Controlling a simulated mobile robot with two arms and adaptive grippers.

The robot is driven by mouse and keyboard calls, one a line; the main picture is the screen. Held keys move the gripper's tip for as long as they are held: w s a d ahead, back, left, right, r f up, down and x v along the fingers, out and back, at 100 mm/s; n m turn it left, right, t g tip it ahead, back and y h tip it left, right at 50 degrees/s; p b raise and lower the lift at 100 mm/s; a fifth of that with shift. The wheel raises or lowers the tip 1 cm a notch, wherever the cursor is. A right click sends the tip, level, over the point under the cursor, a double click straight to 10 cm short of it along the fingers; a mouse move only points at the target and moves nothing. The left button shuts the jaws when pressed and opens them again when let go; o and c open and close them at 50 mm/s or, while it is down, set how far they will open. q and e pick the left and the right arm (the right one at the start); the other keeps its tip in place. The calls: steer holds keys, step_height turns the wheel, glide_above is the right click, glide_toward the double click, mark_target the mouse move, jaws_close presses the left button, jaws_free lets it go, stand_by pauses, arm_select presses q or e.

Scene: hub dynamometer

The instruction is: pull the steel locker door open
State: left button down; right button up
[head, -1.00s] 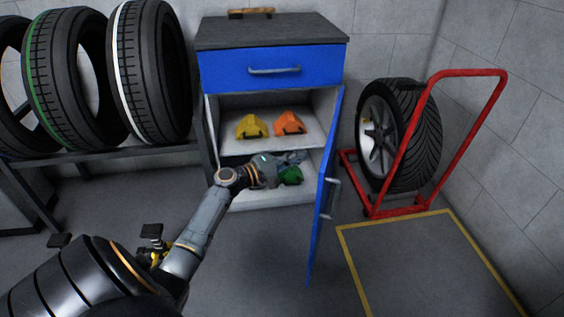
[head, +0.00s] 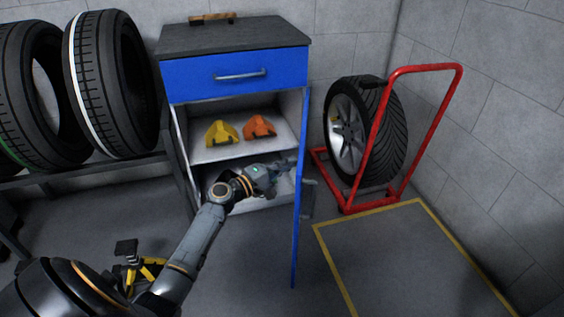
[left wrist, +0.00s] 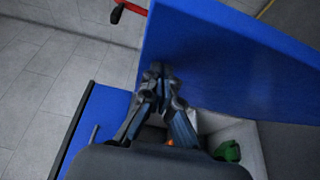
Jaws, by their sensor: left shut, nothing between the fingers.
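The steel locker (head: 235,50) is a blue-and-white cabinet with a dark top. Its blue door (head: 297,215) stands open, swung outward and nearly edge-on in the head view. A grey handle (head: 310,196) shows on the door's outer side. My left gripper (head: 290,163) is shut and empty, in front of the lower compartment, with its fingertips at the door's inner face. In the left wrist view the closed fingers (left wrist: 158,72) point at the blue door (left wrist: 245,60); whether they touch it I cannot tell. My right gripper is not in view.
A green item (left wrist: 228,150) lies inside the locker. A red wheel trolley (head: 432,115) holding a tyre (head: 385,130) stands right of the door. A tyre rack (head: 95,168) is left. Yellow-lined floor (head: 400,250) is clear.

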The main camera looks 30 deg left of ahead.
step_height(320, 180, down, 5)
arm_select(q)
steer(key=w+d+n+y+b, duration=0.1)
steer(key=w+d+b, duration=0.2)
steer(key=w+d, duration=1.2)
steer(key=shift+d+y, duration=0.4)
steer(key=shift+d, duration=1.8)
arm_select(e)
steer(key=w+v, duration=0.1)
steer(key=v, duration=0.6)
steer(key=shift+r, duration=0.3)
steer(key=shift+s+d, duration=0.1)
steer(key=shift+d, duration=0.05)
